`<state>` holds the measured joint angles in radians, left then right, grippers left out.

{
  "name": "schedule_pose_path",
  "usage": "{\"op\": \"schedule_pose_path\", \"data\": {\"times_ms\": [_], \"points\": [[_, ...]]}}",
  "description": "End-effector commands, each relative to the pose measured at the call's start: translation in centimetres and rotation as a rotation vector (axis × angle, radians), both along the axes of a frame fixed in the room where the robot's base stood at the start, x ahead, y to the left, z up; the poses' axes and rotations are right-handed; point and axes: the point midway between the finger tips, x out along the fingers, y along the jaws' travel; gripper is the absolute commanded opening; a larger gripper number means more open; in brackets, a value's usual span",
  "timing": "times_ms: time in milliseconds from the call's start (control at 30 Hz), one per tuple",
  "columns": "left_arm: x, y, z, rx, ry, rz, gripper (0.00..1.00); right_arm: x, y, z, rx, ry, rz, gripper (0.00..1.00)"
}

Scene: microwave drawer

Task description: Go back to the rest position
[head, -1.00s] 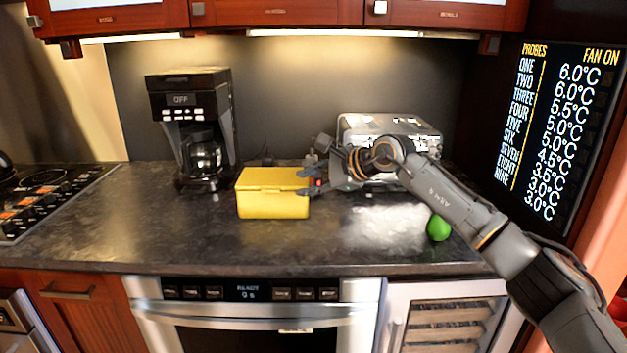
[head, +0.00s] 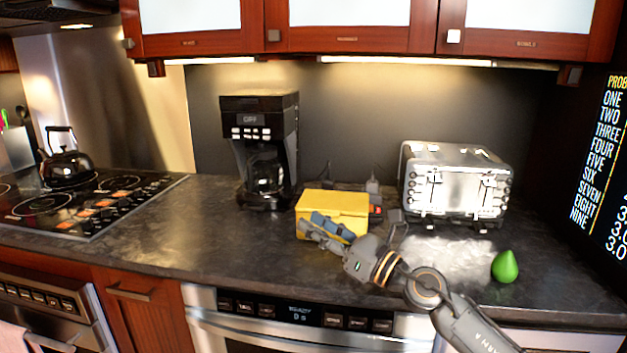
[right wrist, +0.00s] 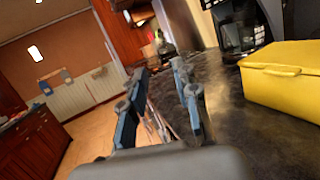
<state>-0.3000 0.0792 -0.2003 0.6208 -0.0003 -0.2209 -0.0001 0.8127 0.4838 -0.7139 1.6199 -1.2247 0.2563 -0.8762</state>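My right gripper (head: 318,230) is in front of the yellow box in the head view, above the counter's front part, with its arm coming in from the lower right. In the right wrist view its two blue-padded fingers (right wrist: 160,88) stand apart with nothing between them. The yellow lidded box (head: 345,203) sits on the dark counter (head: 190,225), partly covered by the gripper in the head view. It also shows at the right of the right wrist view (right wrist: 285,80), beside the fingers and apart from them. My left gripper is not in view.
A coffee maker (head: 262,130) stands behind the box, and a silver toaster (head: 455,180) stands to its right. A green pear-shaped thing (head: 505,267) lies at the counter's right. A cooktop with a black kettle (head: 67,165) is at left. The microwave drawer front (head: 270,335) is below the counter.

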Motion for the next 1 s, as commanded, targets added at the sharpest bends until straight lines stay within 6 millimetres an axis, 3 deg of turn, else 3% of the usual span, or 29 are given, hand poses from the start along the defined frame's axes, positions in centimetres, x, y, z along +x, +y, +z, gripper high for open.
{"op": "schedule_pose_path", "data": {"times_ms": [33,167,267,367,500,600,700,800,967,1000], "points": [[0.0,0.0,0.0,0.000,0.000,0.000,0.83,-1.0,-0.5,-0.6,0.196,0.110,-0.018,0.30],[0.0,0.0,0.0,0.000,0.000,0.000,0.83,-2.2,-4.6,-2.9,0.687,0.406,-0.113,0.30],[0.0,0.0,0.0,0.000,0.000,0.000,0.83,-3.4,-8.8,-7.1,1.048,0.647,-0.224,0.30],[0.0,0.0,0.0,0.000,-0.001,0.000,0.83,-5.5,-12.7,-12.8,1.370,0.868,-0.360,0.30],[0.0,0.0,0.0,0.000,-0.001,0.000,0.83,-10.3,-16.5,-20.8,1.727,1.121,-0.574,0.30],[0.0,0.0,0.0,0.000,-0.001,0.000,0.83,-15.2,-18.2,-26.2,1.958,1.279,-0.757,0.30],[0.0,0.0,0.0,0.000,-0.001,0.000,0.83,-20.4,-19.0,-30.5,2.139,1.400,-0.941,0.30],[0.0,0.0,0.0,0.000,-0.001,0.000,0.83,-24.7,-19.3,-33.0,2.261,1.479,-1.097,0.30],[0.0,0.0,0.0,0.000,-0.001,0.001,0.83,-30.5,-19.2,-35.5,2.391,1.559,-1.311,0.30],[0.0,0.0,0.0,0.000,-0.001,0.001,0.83,-31.9,-19.1,-35.9,-2.344,-1.528,1.321,0.30]]}}
